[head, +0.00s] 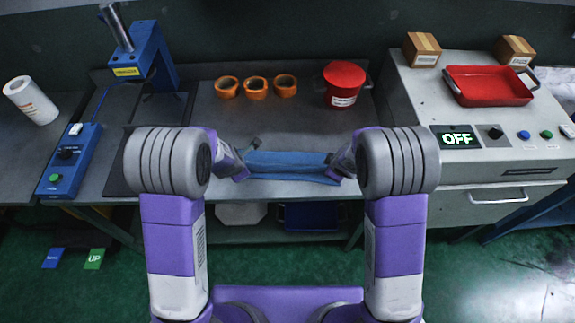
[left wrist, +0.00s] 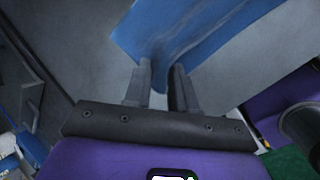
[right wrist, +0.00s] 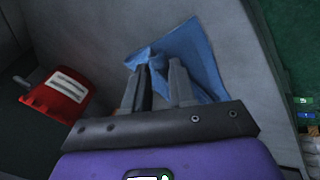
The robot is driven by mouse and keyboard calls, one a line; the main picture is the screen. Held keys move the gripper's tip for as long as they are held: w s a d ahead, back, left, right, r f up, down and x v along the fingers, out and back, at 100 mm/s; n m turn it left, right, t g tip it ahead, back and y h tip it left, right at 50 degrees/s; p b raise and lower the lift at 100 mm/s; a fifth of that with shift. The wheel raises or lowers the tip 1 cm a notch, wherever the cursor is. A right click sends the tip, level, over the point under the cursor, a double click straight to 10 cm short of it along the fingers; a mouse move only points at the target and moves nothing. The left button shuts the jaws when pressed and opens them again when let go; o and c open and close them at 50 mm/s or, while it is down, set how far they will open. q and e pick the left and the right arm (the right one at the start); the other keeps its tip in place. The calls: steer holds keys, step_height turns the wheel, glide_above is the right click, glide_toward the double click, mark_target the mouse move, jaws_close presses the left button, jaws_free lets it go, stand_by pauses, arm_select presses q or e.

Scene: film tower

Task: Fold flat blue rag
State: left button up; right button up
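The blue rag (head: 290,165) lies at the front of the grey workbench, between my two grippers. Its front part looks doubled or raised; I cannot tell how evenly the layers lie. My left gripper (head: 243,172) is at its left end. In the left wrist view a puckered part of the rag (left wrist: 190,30) runs in between the fingers (left wrist: 161,75), which look closed on it. My right gripper (head: 338,171) is at the right end. In the right wrist view the rag (right wrist: 200,60) is crumpled at the fingertips (right wrist: 160,68), which also look closed on it.
Several orange rings (head: 256,88) and a red lidded pot (head: 343,84) stand behind the rag. A blue press (head: 150,55) and blue control box (head: 70,160) are at left. A grey machine (head: 480,180) with a red tray (head: 490,86) is at right. Bench space between rings and rag is clear.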

arm_select(q)
steer(key=o, duration=0.3)
arm_select(e)
steer(key=o, duration=0.3)
